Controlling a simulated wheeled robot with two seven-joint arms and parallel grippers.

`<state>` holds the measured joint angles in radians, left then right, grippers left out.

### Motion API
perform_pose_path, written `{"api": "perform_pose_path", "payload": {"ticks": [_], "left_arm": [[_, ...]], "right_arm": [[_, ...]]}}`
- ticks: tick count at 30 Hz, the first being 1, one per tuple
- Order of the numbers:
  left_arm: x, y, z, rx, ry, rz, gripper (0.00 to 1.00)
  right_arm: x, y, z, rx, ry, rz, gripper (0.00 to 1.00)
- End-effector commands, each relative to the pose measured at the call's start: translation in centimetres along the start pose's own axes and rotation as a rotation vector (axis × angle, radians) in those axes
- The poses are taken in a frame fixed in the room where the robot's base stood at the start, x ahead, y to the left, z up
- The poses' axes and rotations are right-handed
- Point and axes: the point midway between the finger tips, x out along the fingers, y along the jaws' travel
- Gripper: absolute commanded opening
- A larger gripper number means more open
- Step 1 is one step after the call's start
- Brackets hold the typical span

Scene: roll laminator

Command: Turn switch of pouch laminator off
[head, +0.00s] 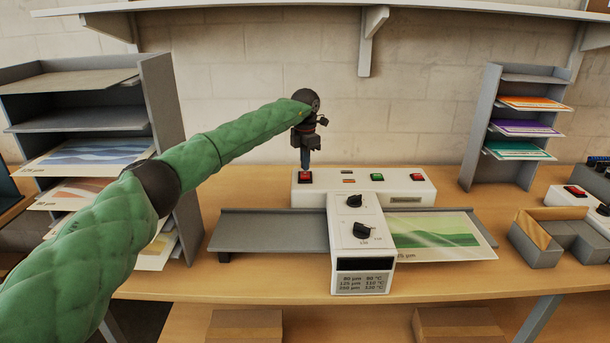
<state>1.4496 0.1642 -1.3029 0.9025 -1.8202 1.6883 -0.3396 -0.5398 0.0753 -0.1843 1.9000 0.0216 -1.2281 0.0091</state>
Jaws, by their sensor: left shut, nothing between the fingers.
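The white pouch laminator (316,187) stands on the wooden table, with a grey feed tray (270,232) on its left side. A red switch (305,177) sits at the left end of its rear housing. A green button (377,177) and another red button (417,177) are further right. Two black dials (361,231) are on the front arm. My left gripper (306,166) is shut and empty, pointing down right at the left red switch. I cannot tell whether its tips touch the switch. My right gripper is not in view.
A printed green sheet (440,234) lies at the laminator's right. Grey paper racks stand at left (165,120) and right (482,130). A grey divided holder (540,250) and a white device with a red switch (560,196) are at far right. A shelf (440,9) hangs above.

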Motion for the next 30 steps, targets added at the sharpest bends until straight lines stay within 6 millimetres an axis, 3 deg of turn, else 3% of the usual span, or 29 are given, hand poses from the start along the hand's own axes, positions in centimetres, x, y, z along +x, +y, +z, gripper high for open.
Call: {"api": "perform_pose_path", "payload": {"ticks": [30], "left_arm": [[-6.0, 0.0, 0.0, 0.000, 0.000, -0.001, 0.00]], "right_arm": [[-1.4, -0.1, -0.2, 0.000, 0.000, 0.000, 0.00]]}}
